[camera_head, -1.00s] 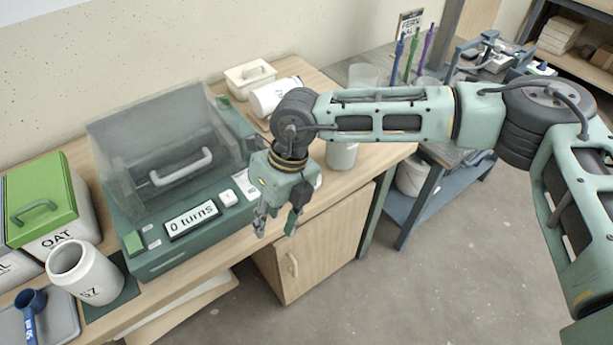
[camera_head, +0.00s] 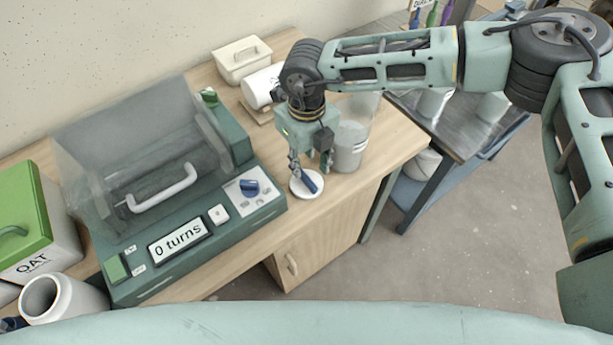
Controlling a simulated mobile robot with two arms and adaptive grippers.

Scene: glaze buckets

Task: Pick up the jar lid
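The jar lid (camera_head: 299,191) looks like a white round disc with a dark blue bar across it. It lies flat on the wooden bench near its front edge, to the right of the green machine. My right gripper (camera_head: 310,168) points down just above the lid, fingers apart and nothing seen between them. The fingers hide part of the lid's far side, and I cannot tell whether they touch it. My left gripper is not in view.
A clear bucket (camera_head: 349,148) stands just right of my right gripper. A white jar (camera_head: 259,88) lies on its side behind it, near a cream box (camera_head: 241,57). The green machine (camera_head: 215,248) with a clear hood fills the left; its display reads "0 turns".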

